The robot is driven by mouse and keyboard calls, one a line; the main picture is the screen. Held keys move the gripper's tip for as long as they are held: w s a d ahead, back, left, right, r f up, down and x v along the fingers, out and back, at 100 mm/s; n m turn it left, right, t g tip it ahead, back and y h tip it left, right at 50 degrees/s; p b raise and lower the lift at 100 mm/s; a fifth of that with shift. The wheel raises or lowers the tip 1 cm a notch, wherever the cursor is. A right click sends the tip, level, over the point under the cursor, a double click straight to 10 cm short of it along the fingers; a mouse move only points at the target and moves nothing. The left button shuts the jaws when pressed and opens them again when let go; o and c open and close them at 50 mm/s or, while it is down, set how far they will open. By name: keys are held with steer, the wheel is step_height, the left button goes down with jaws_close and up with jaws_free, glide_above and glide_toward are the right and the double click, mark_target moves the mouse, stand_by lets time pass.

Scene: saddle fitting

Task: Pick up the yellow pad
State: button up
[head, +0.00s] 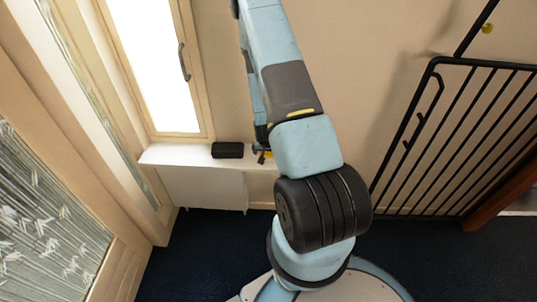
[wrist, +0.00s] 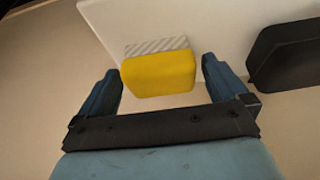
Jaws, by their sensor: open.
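The yellow pad (wrist: 158,76) is a rounded block in the wrist view, between and a little ahead of my two blue fingers. My gripper (wrist: 161,68) is open, one finger on each side of the pad. In the head view my gripper (head: 263,156) is at the white ledge, mostly hidden by my arm. A small yellow patch shows beside it, too small to tell if it is the pad.
A black box (head: 228,150) lies on the white ledge (head: 180,155) below the window. It also shows in the wrist view (wrist: 288,55), right of my right finger. A grey striped patch (wrist: 155,47) is behind the pad. A black railing (head: 450,140) stands at the right.

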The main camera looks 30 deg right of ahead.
steer(key=shift+c, duration=0.5)
steer(key=c, duration=0.9)
